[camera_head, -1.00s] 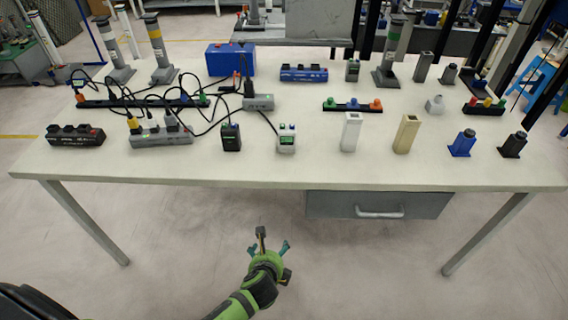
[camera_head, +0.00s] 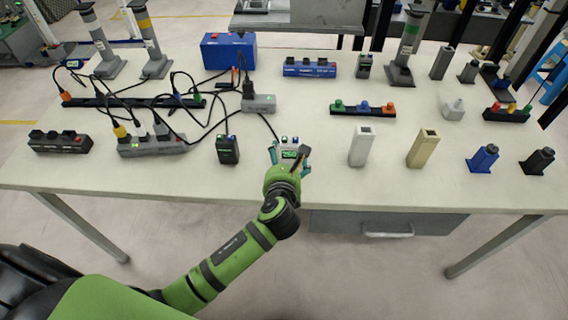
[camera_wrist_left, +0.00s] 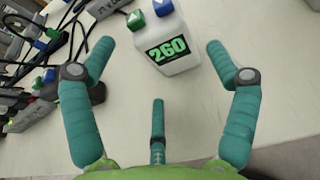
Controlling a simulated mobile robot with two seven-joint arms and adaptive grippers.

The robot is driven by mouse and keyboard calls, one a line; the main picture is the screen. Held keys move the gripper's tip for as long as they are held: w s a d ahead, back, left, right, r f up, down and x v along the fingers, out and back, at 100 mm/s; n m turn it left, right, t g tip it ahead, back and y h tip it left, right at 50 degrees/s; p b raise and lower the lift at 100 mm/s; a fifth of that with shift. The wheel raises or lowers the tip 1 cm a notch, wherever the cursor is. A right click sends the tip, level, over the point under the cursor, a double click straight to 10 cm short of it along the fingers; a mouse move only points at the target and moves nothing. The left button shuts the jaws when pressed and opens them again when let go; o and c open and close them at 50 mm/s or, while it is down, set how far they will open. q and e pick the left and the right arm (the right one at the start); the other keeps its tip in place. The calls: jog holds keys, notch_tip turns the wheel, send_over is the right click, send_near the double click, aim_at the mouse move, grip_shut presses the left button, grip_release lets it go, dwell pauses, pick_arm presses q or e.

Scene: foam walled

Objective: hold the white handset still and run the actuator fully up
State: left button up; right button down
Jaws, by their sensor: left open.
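The white handset (camera_head: 290,152) stands near the table's front edge. In the left wrist view the white handset (camera_wrist_left: 172,45) has a blue button, a green button and a dark display reading 260 in green. My left gripper (camera_head: 289,160) is just in front of it, its teal fingers spread open. In the left wrist view the fingers (camera_wrist_left: 160,75) stand either side of the handset with gaps; I see no contact. A dark cable runs from near the handset to a grey box (camera_head: 258,103). Which thing is the actuator I cannot tell; banded posts (camera_head: 149,45) (camera_head: 408,45) stand behind.
A black handset (camera_head: 228,149) stands close to the left. A white block (camera_head: 361,147) and a beige block (camera_head: 423,150) stand to the right. Grey power strips (camera_head: 152,145) and loose cables crowd the left side. Bare tabletop (camera_head: 320,170) lies along the front edge.

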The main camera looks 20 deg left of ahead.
aim_at(285, 155)
pick_arm(q)
jog(key=shift+x, duration=1.25)
jog(key=shift+w+a+f, duration=0.1)
jog(key=shift+w+f, duration=0.15)
jog(key=shift+w, duration=0.1)
jog(key=c, duration=0.8)
jog(key=shift+c, duration=1.1)
pick_arm(e)
jog(key=shift+w, duration=0.95)
jog(key=shift+w+d, duration=0.1)
jog(key=shift+w, duration=0.35)
